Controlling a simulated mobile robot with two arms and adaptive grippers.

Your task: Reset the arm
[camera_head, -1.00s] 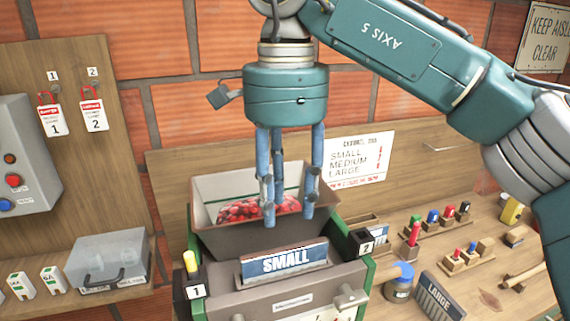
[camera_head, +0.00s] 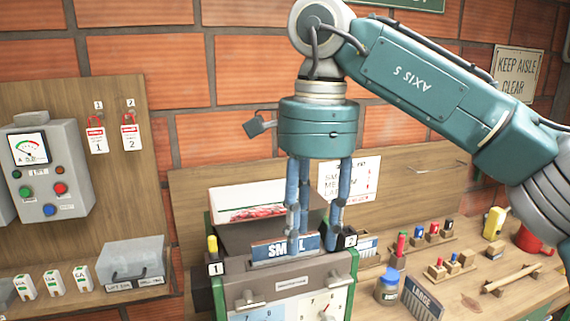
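My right gripper (camera_head: 315,225) hangs pointing down from the arm marked AXIS 5, which comes in from the right. Its blue fingers are apart, with nothing between them. My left gripper is out of view.
A grey control box (camera_head: 45,170) with a meter is on the left board. Below it stands a clear-lidded box (camera_head: 133,262). On the right bench are a jar (camera_head: 388,287), a LARGE plate (camera_head: 422,299), racks of small colored pieces and a red mug (camera_head: 532,240).

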